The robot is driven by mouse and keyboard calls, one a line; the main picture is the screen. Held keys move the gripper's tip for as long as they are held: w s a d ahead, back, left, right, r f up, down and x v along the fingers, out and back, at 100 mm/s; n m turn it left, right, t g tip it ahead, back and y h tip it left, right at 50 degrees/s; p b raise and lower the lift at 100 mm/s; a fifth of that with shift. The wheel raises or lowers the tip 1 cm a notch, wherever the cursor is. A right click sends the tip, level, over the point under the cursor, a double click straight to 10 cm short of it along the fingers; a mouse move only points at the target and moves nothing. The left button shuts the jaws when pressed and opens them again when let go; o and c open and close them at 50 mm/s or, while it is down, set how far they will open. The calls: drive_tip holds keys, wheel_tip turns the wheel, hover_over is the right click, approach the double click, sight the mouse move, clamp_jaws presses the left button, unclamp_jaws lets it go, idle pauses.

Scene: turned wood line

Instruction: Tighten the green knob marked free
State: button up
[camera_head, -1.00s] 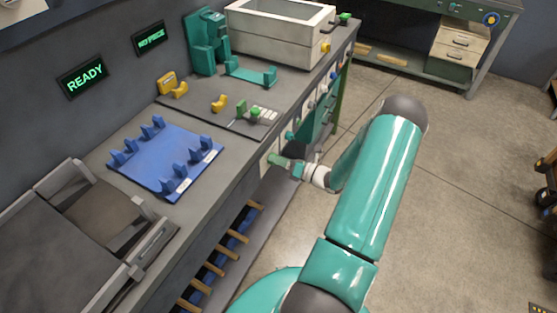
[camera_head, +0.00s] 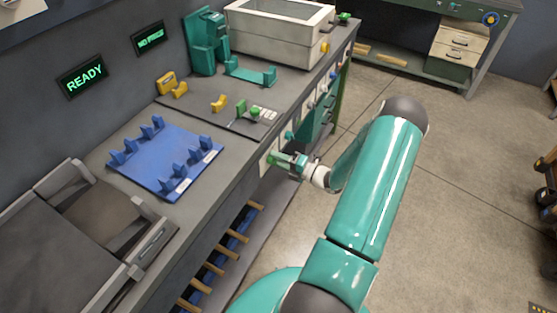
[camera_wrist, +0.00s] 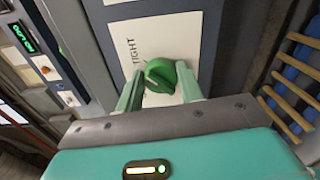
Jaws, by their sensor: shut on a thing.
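The green knob (camera_wrist: 160,75) is on a pale plate (camera_wrist: 140,38) on the bench front. The word TIGHT reads along the plate beside it; no word FREE is visible. The knob's raised grip sits aslant between the pale green fingers of my gripper (camera_wrist: 160,80) in the wrist view. The fingers are shut on the knob, one on each side. In the head view my gripper (camera_head: 283,160) is at the bench's front face, where the knob is hard to make out from the fingers.
A blue rack (camera_head: 165,165) and a small panel with a green knob (camera_head: 255,111) are on the bench top. Wooden rods (camera_head: 228,254) stick out below the front edge. Open floor (camera_head: 460,190) lies to the right. A wall screen (camera_head: 83,77) reads READY.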

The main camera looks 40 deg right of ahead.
drive_tip(key=shift+s+f, duration=0.1)
idle(0.3)
drive_tip(key=o, duration=1)
drive_tip(key=v, duration=1.3)
drive_tip(key=shift+s, duration=0.4)
drive_tip(key=shift+w, duration=0.1)
drive_tip(key=w+a+r+n+g+y, duration=0.25)
drive_tip(key=a+r+n+g, duration=0.45)
drive_tip(key=a+r+n, duration=0.35)
drive_tip(key=w+a+r+n+g+y, duration=0.1)
drive_tip(key=w+a+r+n+g, duration=0.2)
drive_tip(key=a+r+n+g, duration=0.65)
drive_tip(key=s+a+r+n+t+h, duration=0.2)
drive_tip(key=s+a+r+n+h, duration=0.2)
drive_tip(key=n, duration=1)
drive_tip(key=s+a+r+n+t+h, duration=0.3)
drive_tip(key=s+a+r+n+h, duration=0.2)
drive_tip(key=a+r+n, duration=0.5)
drive_tip(key=a+n, duration=0.2)
drive_tip(key=n, duration=0.2)
drive_tip(key=shift+s+n+h, duration=0.3)
drive_tip(key=shift+n+h, duration=0.05)
drive_tip(key=shift+n, duration=0.05)
